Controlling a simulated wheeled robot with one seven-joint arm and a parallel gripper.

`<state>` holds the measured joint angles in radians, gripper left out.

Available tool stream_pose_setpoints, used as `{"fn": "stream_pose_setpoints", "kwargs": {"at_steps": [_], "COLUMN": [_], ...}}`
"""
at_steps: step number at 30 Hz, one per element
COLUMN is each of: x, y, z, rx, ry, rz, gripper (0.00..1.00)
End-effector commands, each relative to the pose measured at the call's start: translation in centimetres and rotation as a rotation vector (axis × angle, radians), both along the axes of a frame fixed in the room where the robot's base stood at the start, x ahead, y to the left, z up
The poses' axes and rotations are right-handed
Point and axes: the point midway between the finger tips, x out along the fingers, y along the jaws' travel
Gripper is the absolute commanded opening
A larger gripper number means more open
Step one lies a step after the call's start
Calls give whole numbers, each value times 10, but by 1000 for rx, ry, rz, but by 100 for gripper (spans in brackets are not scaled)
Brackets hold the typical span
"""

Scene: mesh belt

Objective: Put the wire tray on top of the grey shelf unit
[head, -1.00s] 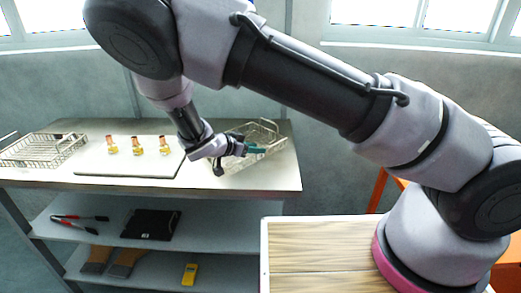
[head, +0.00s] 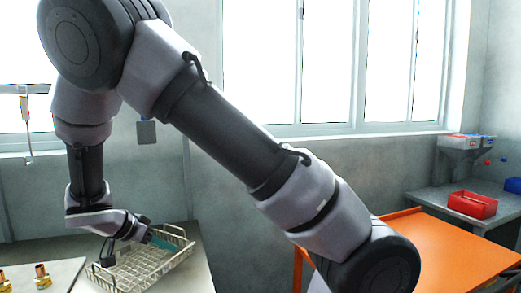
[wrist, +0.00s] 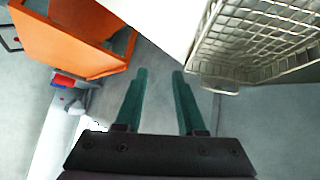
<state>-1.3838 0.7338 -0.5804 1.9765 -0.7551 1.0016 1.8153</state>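The wire tray (head: 150,268) is a metal mesh basket on the bench top at the lower left of the head view. It also shows at the upper right of the wrist view (wrist: 255,40). My gripper (head: 160,240) reaches over the tray in the head view, its green fingers near the far rim. In the wrist view the fingers (wrist: 159,72) are apart with nothing between them, and the tray is beside them to the right. I cannot tell whether a finger touches the rim. I cannot make out a grey shelf unit in the current views.
Brass fittings (head: 41,275) stand on a pale board left of the tray. An orange cart (head: 430,255) is to the right. A red bin (head: 472,205) sits on a grey table (head: 432,197) at the back right. Windows line the back wall.

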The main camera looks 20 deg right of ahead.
Motion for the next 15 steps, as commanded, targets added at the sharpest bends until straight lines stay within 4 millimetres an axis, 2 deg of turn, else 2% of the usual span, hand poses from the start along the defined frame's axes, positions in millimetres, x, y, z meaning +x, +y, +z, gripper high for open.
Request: {"fn": "stream_pose_setpoints", "kwargs": {"at_steps": [1, 7, 15], "x": [3, -2, -28], "y": [-20, -80, -154], "z": [16, 71, 160], "rx": [58, 282, 581], "ry": [67, 282, 340], "rz": [-32, -23, 137], "gripper": [38, 38, 38]}}
